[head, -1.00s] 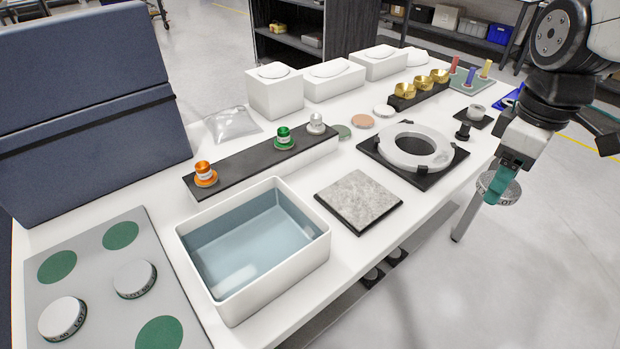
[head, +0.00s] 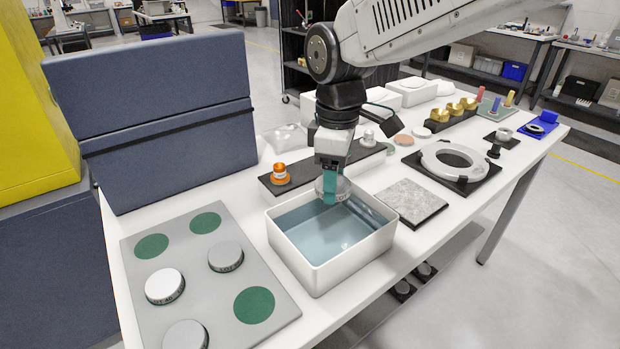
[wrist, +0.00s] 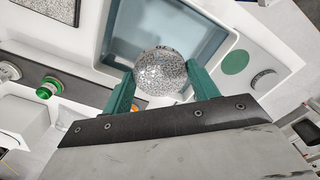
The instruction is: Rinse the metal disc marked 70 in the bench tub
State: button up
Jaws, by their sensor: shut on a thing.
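My gripper (head: 331,188) is shut on a speckled metal disc (head: 343,187), which is held over the tub's far part. The white bench tub (head: 335,262) holds bluish water and stands at the bench's front edge. The disc appears above the water, but I cannot tell how close it is. In the wrist view the tub's blue interior (wrist: 207,35) lies behind the disc.
A grey board (head: 210,275) with green spots and three discs lies left of the tub. A dark rack (head: 270,183) with an orange-topped piece stands behind it. A stone slab (head: 408,202) and ring fixture (head: 466,178) sit to the right. A navy case (head: 160,120) stands at back left.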

jog(key=shift+f, duration=6.5)
jog(key=shift+a, duration=0.1)
jog(key=shift+s+a, duration=0.45)
jog(key=shift+a, duration=0.15)
jog(key=shift+d, duration=0.15)
jog(key=shift+w+d, duration=0.45)
jog(key=shift+d, duration=0.1)
jog(key=shift+s+a, duration=0.1)
jog(key=shift+s+a, duration=0.35)
jog(key=shift+a, duration=0.2)
